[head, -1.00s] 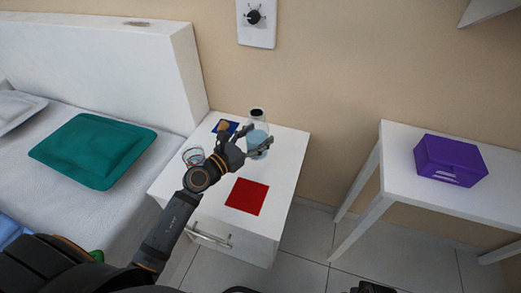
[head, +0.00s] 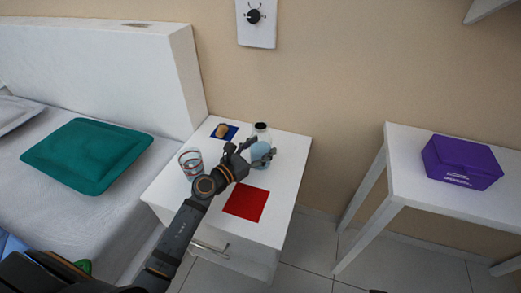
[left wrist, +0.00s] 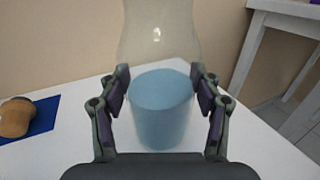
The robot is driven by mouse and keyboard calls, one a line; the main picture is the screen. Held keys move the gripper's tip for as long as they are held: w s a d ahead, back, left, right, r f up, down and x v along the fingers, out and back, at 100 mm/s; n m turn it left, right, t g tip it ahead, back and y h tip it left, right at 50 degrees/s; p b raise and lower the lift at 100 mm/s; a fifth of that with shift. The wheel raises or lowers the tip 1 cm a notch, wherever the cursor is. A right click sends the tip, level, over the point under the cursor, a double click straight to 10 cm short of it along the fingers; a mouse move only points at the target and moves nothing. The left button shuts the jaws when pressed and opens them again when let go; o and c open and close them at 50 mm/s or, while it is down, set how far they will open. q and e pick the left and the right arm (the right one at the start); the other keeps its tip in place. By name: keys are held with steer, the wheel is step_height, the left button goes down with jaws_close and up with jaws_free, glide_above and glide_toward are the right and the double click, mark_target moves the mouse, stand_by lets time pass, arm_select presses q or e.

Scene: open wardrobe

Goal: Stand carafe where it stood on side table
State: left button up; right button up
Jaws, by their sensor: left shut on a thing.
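The carafe (head: 262,150) is clear glass with pale blue liquid and a dark top. It looks about upright over the back right part of the white side table (head: 283,185). My left gripper (head: 258,156) is shut on its body, with a finger on each side. In the left wrist view the carafe (left wrist: 160,105) stands between the two fingers (left wrist: 161,92), its clear neck rising above the blue part. My right gripper is not in view.
A striped drinking glass (head: 189,163) stands left of my gripper. A brown object (head: 222,130) lies on a blue square (head: 233,131) behind. A red square (head: 246,203) lies in front. A purple box (head: 461,162) sits on another white table (head: 420,187). The bed is left.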

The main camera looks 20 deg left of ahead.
arm_select(q)
steer(key=o, duration=1.2)
steer(key=shift+f, duration=0.15)
steer(key=o, duration=0.5)
steer(key=shift+r, duration=0.2)
